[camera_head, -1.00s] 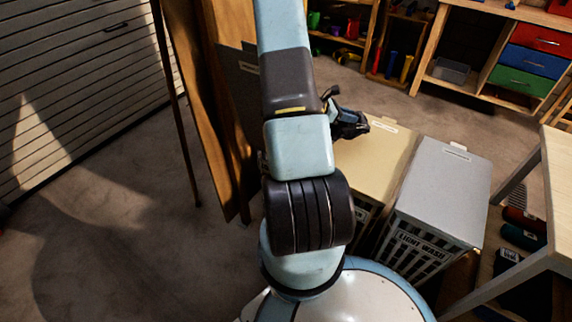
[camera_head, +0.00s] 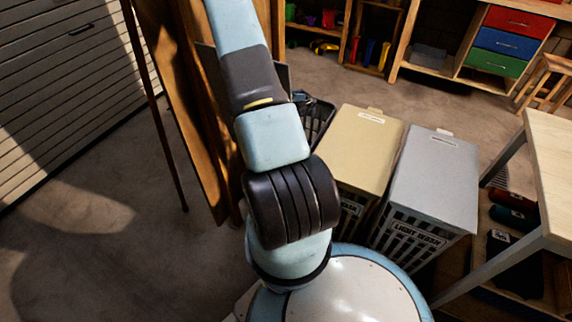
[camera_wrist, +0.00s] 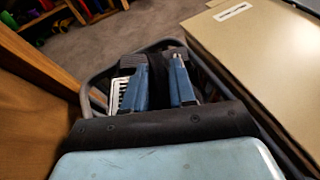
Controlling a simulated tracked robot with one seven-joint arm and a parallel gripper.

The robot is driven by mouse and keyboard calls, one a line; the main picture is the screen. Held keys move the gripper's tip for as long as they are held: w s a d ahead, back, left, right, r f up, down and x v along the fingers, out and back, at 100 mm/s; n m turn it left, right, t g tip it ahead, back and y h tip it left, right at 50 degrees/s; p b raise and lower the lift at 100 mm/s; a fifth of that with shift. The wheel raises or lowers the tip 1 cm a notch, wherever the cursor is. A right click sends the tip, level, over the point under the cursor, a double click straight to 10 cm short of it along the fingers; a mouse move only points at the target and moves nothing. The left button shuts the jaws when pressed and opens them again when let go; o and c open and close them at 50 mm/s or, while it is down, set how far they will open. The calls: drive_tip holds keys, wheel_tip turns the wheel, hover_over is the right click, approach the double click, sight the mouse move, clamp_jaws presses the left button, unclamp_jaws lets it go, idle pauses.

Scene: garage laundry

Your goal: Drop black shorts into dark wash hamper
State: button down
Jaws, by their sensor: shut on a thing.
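The dark open hamper (camera_head: 320,115) stands left of the tan-lidded hamper in the head view, partly hidden by my arm. Its dark rim (camera_wrist: 101,72) surrounds my gripper in the wrist view. My gripper (camera_wrist: 156,62) points into the hamper's opening, its two blue fingers shut on dark cloth, the black shorts (camera_wrist: 157,84). Only a narrow dark strip of the shorts shows between the fingers; the rest is hidden. A white slotted patch shows beside the left finger. In the head view only a small part of my gripper (camera_head: 300,97) shows behind my arm.
The tan-lidded hamper (camera_head: 362,150) and the grey-lidded light wash hamper (camera_head: 430,185) stand closed to the right. A wooden panel (camera_head: 185,120) stands close on the left. A pale table (camera_head: 550,160) is at the right edge. Shelves with coloured drawers (camera_head: 512,40) line the back.

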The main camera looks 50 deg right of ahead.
drive_tip(key=shift+f, duration=1.4)
drive_tip(key=c, duration=0.8)
unclamp_jaws()
drive_tip(key=shift+c, duration=0.2)
drive_tip(key=shift+a, duration=0.15)
